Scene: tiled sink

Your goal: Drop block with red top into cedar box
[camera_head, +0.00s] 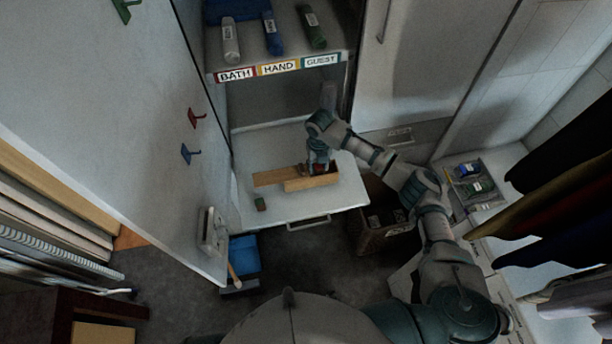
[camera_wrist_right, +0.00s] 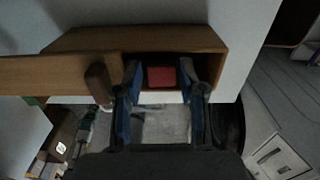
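The cedar box (camera_head: 312,183) sits on the white pull-out surface, and its lid (camera_head: 270,177) is slid to the left, with a brown knob (camera_wrist_right: 98,84) on it. The block with red top (camera_wrist_right: 161,77) shows inside the box's open compartment in the right wrist view. My right gripper (camera_wrist_right: 160,80) is over the opening, one blue finger on each side of the block. Dark gaps show between the block and both fingers, so the gripper looks open. The block's lower part is hidden. My left gripper is not in view.
A small green-topped block (camera_head: 260,203) stands on the white surface (camera_head: 340,197), left of the box. Shelves labelled BATH, HAND and GUEST are above. An open door (camera_head: 120,120) with hooks bounds the left. A wicker basket (camera_head: 377,232) stands below right.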

